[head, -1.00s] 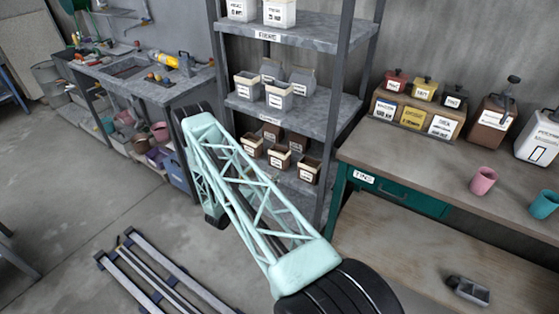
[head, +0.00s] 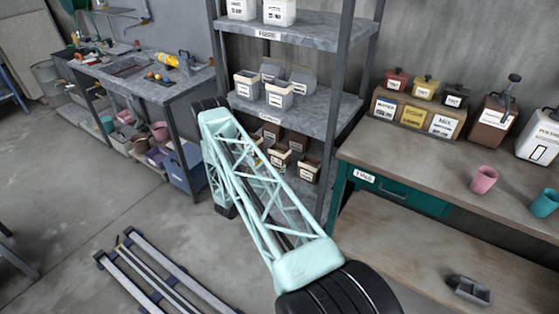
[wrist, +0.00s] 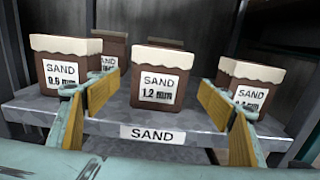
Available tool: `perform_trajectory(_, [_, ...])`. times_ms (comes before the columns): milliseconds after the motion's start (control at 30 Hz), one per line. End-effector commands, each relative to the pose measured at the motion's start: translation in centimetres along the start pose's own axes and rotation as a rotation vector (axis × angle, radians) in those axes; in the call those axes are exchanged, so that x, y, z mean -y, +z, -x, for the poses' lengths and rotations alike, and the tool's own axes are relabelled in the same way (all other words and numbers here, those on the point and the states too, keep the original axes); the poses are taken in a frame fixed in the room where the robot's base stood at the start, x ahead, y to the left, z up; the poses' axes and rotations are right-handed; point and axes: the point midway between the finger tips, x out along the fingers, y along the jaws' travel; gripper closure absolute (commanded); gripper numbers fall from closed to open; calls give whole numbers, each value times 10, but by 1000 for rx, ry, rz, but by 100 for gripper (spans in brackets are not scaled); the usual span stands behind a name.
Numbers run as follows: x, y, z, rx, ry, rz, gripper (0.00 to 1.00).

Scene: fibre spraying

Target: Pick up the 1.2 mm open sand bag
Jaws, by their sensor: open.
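The 1.2 mm sand bag (wrist: 158,75) is a brown block-like bag with a cream folded rim and a white label. It stands upright at the front middle of the SAND shelf (wrist: 200,140). In the head view the front-middle brown bag (head: 280,157) shows an open top. My gripper (wrist: 157,92) is open and empty, its two wood-coloured pads to the left and right of the 1.2 mm bag as seen in the wrist view. The pads appear nearer to the camera than the bag, with gaps on both sides.
A 0.6 mm sand bag (wrist: 64,68) stands left and another sand bag (wrist: 250,82) right, each partly behind a finger. More brown bags (wrist: 115,50) stand behind. Dark uprights flank the shelf, and a middle shelf (head: 310,117) with grey bags is above. A workbench (head: 420,165) stands right.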

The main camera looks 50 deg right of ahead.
Motion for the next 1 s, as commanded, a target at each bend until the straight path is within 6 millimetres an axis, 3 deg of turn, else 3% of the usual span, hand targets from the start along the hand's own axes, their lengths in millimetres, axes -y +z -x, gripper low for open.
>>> perform_trajectory(200, [0, 0, -21, 0, -1, -1, 27])
perform_trajectory(767, [0, 0, -28, 0, 1, 0, 27])
perform_trajectory(1000, [0, 0, -46, 0, -1, 0, 27])
